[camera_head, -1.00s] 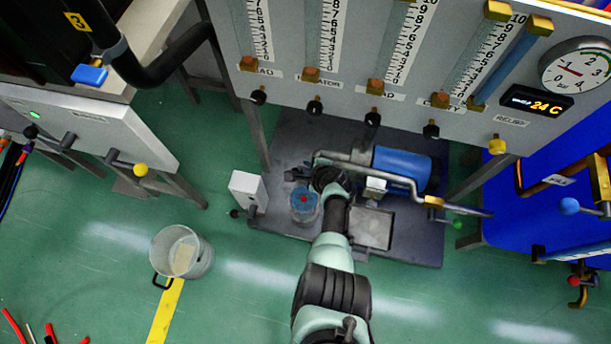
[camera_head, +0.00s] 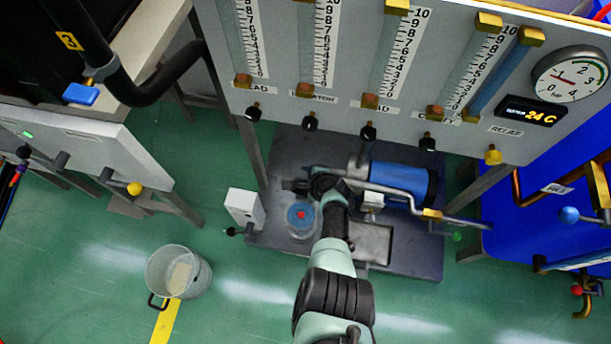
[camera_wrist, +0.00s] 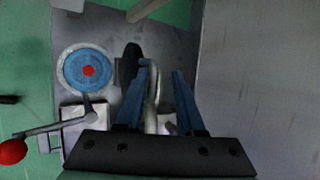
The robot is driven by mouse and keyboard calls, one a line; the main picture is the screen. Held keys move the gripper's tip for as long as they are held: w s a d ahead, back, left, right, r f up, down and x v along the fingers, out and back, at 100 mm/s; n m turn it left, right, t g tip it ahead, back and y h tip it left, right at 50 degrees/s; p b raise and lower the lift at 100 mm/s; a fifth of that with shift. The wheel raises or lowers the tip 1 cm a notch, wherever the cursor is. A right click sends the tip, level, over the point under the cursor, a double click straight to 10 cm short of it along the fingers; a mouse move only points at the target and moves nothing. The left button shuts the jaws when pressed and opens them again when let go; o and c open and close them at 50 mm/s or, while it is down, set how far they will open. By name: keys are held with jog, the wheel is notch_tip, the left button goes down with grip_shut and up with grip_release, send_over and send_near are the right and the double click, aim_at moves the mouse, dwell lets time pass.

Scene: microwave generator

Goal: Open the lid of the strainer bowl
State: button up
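The strainer bowl is a small clear bowl with a round blue lid (camera_head: 300,213) that has a red centre. It stands on the dark base plate, just left of my arm's end. In the wrist view the lid (camera_wrist: 75,80) is at the upper left, seen from above, and looks closed. My gripper (camera_wrist: 162,72) shows two blue fingers spread apart with nothing held between them. It is to the right of the lid, apart from it.
A blue motor (camera_head: 405,182) and a grey pipe lie right of my wrist. A white box (camera_head: 243,206) stands left of the bowl. In the wrist view a red-knobbed lever (camera_wrist: 14,151) is at lower left. A panel with gauge tubes (camera_head: 390,100) stands behind. A bucket (camera_head: 190,270) is on the floor.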

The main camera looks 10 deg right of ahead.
jog(key=shift+s+a+f, duration=0.1)
jog(key=shift+s+f, duration=0.15)
jog(key=shift+s, duration=0.05)
jog(key=shift+s+r+p, duration=0.15)
jog(key=shift+r+p, duration=0.05)
jog(key=shift+p, duration=0.15)
jog(key=p+v, duration=1.1)
jog(key=v, duration=0.1)
jog(key=shift+d+r, duration=0.25)
jog(key=shift+r, duration=0.2)
